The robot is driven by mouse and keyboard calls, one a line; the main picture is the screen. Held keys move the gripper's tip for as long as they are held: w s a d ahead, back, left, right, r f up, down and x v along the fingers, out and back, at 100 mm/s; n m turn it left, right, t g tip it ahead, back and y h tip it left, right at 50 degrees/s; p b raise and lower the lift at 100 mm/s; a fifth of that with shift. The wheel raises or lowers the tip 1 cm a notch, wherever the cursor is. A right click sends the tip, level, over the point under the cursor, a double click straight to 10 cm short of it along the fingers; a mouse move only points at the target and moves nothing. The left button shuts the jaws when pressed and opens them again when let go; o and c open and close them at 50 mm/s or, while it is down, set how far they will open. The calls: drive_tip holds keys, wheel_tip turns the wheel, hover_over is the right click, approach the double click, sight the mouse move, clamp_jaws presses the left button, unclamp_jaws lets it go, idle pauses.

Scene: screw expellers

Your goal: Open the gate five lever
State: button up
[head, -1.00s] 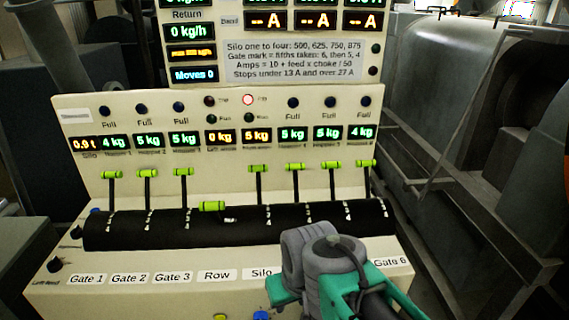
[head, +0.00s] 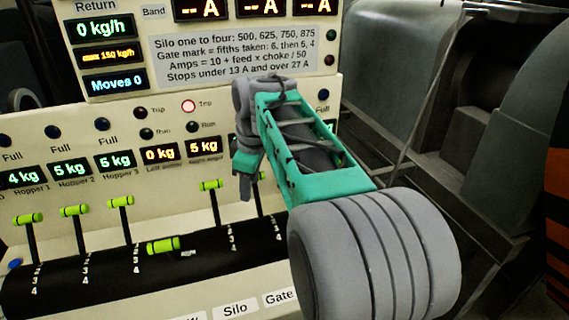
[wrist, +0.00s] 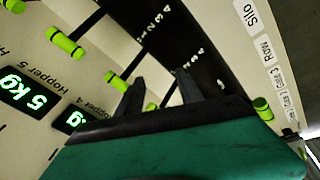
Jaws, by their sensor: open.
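The gate five lever (wrist: 65,43) shows in the wrist view at upper left, with a bright green handle beside the Hopper 5 display (wrist: 28,92). It is hidden behind my arm in the head view. My gripper (wrist: 160,82) is open and empty, its two dark fingers apart. In the wrist view it lies below and right of the gate five lever, nearer the gate four lever (wrist: 117,82), and I see no contact. In the head view my gripper (head: 245,185) hangs before the panel, its fingertips partly hidden.
Other green-handled levers stand along the black slotted drum (head: 110,265). The row lever (head: 162,246) is lower than its neighbours, and the silo lever (head: 211,185) is upright. A sign (head: 235,55) gives gate marks. Dark machinery (head: 440,100) stands at right.

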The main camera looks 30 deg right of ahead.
drive_tip(key=w+d+r+n, duration=0.1)
drive_tip(key=w+d+n, duration=0.2)
drive_tip(key=d, duration=0.4)
drive_tip(key=w+d+r+n, duration=0.2)
drive_tip(key=d+n, duration=0.1)
drive_tip(key=d, duration=0.4)
drive_tip(key=shift+g+h, duration=0.3)
drive_tip(key=f, duration=0.2)
drive_tip(key=w+f, duration=0.1)
drive_tip(key=f, duration=0.2)
drive_tip(key=d+f, duration=0.1)
drive_tip(key=f, duration=0.1)
drive_tip(key=shift+w+d+f+b, duration=0.1)
drive_tip(key=shift+w+f+b, duration=0.2)
drive_tip(key=shift+w+b, duration=0.1)
clamp_jaws()
